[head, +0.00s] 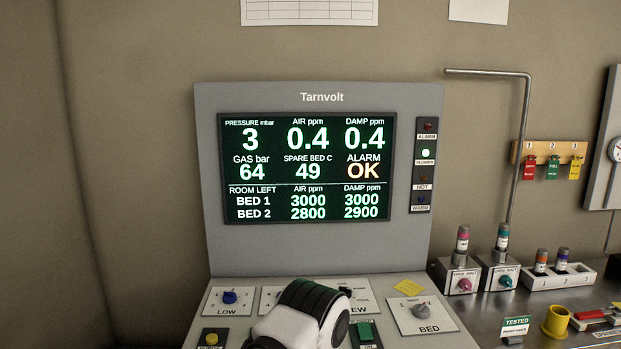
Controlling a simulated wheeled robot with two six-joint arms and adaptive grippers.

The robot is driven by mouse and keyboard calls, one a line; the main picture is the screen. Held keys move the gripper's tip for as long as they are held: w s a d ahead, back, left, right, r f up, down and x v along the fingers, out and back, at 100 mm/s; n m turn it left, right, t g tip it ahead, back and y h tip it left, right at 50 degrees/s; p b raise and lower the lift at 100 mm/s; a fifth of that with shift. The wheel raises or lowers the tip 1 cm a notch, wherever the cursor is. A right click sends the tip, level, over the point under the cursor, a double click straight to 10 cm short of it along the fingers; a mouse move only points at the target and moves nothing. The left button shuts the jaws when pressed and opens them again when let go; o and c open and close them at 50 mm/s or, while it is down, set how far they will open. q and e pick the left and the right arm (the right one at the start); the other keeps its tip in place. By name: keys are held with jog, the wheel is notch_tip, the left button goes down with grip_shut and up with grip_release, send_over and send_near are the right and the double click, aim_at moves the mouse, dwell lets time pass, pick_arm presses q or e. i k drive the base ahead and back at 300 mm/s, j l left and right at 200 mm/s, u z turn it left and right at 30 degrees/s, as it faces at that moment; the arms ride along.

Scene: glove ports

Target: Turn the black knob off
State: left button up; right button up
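On the sloped console (447,337), a blue knob (229,297) sits above the label LOW. A grey knob (420,309) sits above the label BED, on a numbered dial plate at the right. Neither gripper's fingers can be seen.
The upright panel holds a lit screen (307,168) reading ALARM OK. A green switch (365,331) and a yellow button (211,338) are on the console near my arm. Valve boxes (460,276) and a yellow cup (555,321) stand at the right.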

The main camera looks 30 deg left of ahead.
aim_at(347, 290)
jog(key=u, duration=0.85)
jog(key=l, duration=0.2)
